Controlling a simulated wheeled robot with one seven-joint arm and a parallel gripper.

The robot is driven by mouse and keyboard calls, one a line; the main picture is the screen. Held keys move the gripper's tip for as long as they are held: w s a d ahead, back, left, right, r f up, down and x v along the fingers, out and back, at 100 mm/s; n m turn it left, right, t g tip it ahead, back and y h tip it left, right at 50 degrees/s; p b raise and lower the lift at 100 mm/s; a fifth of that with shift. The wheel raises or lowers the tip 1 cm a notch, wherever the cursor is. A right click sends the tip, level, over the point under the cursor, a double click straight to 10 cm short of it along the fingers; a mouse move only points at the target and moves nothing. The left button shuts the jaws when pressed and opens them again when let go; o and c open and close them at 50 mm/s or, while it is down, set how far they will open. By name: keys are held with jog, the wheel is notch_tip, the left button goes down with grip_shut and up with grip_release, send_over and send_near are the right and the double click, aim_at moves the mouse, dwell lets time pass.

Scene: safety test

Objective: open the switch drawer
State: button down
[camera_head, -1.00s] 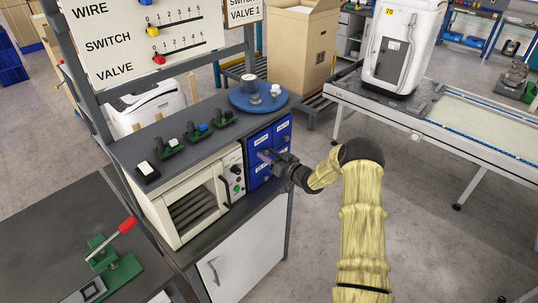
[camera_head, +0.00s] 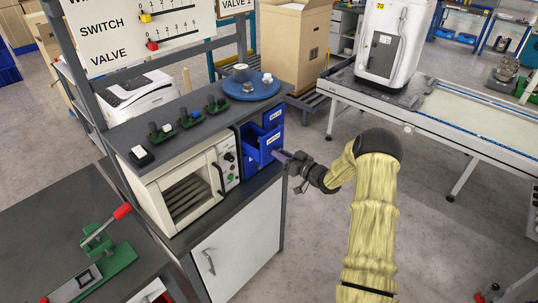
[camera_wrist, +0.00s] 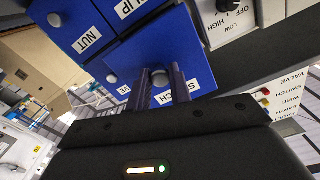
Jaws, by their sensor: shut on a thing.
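The blue switch drawer (camera_head: 266,147) is pulled partway out of the small blue drawer cabinet under the bench top, and its open inside shows in the head view. In the wrist view its tilted front (camera_wrist: 203,60) stands forward of the neighbouring fronts, with a partly covered label reading "TCH". My gripper (camera_head: 285,156) is at this front. In the wrist view my two fingers (camera_wrist: 160,88) are shut on the drawer's round grey knob (camera_wrist: 160,77), one on each side.
Other drawers, including the one labelled NUT (camera_wrist: 66,25), look closed. A white oven-like box (camera_head: 185,185) stands left of the cabinet. A blue round plate (camera_head: 251,88) sits above it. A conveyor table (camera_head: 440,112) stands to the right, with open floor between.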

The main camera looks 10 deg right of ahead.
jog(key=shift+v, duration=0.8)
jog(key=c, duration=1.3)
grip_release()
jog(key=shift+o, duration=0.2)
jog(key=b+v, duration=0.4)
jog(key=v, duration=1.3)
